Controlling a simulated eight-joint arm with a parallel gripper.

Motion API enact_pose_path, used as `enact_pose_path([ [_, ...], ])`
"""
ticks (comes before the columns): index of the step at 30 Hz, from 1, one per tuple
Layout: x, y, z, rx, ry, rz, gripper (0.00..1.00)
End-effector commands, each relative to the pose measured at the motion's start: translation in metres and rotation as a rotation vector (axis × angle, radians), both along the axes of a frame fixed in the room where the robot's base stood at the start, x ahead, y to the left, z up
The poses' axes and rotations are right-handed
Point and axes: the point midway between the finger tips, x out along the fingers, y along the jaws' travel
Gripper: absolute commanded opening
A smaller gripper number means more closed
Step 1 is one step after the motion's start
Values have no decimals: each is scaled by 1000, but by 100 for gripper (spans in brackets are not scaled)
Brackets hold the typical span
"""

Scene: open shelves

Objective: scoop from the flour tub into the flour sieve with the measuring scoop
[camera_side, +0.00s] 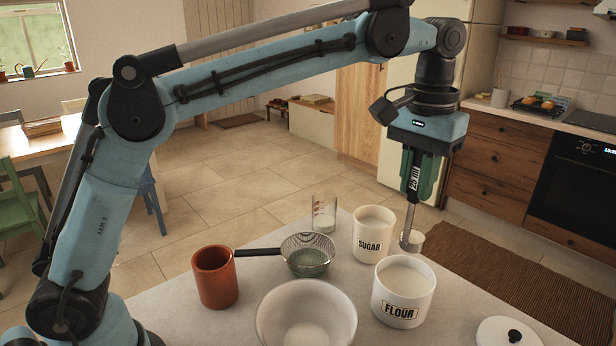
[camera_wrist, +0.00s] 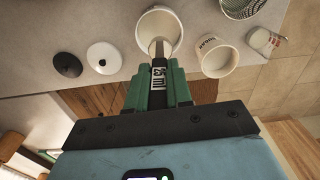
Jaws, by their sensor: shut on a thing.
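My gripper (camera_side: 418,192) is shut on the black handle of the measuring scoop (camera_side: 411,240), which hangs upright below the green fingers. The scoop's small pale cup is at the back edge of the flour tub (camera_side: 402,308), seemingly above its rim. I cannot tell whether the cup holds flour. The white flour tub is open and filled with pale flour. In the wrist view the scoop's shaft (camera_wrist: 160,48) overlaps the tub (camera_wrist: 143,38), and the gripper (camera_wrist: 158,85) shows behind it. The mesh flour sieve (camera_side: 307,245), with a long black handle, stands left of the sugar tub.
The open sugar tub (camera_side: 373,236) stands close behind the flour tub. A white bowl (camera_side: 283,316), a terracotta pot (camera_side: 214,277) and a measuring glass (camera_side: 324,213) stand nearby. A white lid (camera_side: 508,334) lies at the right; a dark lid (camera_wrist: 66,65) shows in the wrist view.

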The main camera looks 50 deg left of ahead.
Motion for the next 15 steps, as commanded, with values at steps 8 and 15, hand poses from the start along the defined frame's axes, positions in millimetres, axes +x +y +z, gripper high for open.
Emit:
enact_pose_path([
  [8, -5, 62, -1, 2, -1, 475, 0],
  [15, -23, 129, -7, 4, -3, 1051, 0],
])
